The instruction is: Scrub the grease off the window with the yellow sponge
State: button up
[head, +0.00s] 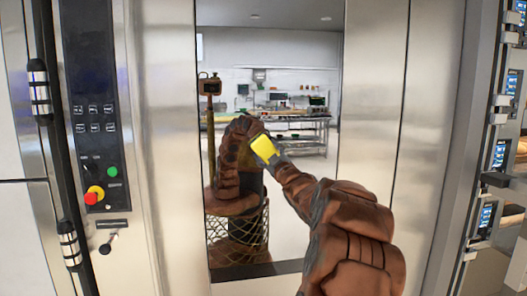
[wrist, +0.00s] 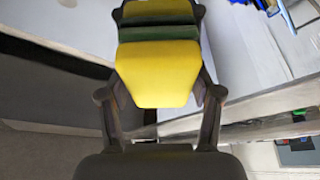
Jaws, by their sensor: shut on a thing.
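The window (head: 290,50) is a tall, mirror-like pane in a steel door, and it reflects the room and my arm. The yellow sponge (head: 262,147) is held up in front of the middle of the pane. My gripper (head: 274,158) is shut on it. In the wrist view the sponge (wrist: 157,75) sits between the two fingers of my gripper (wrist: 160,95). Its dark green face points at the glass and meets, or nearly meets, its reflection; I cannot tell if it touches. A brownish patch around the sponge blends with my arm's reflection, so I cannot make out grease clearly.
Left of the pane is a dark control panel (head: 93,120) with a red and yellow knob (head: 93,195) and a green button (head: 113,171). Oven units with small screens (head: 500,150) line the right edge.

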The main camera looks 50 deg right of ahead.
aim_at(287, 151)
jog(key=shift+s+d+r+p, duration=0.2)
jog(key=shift+s+d+p, duration=0.6)
jog(key=shift+s+d, duration=0.2)
jog(key=shift+s+d+f+p, duration=0.1)
jog(key=shift+s+d+p, duration=0.4)
jog(key=shift+d, duration=0.25)
jog(key=shift+s+d+p, duration=0.4)
jog(key=shift+d+p, duration=0.15)
jog(key=shift+d, duration=0.2)
jog(key=shift+s+d+f, duration=0.1)
jog(key=shift+s+d, duration=0.05)
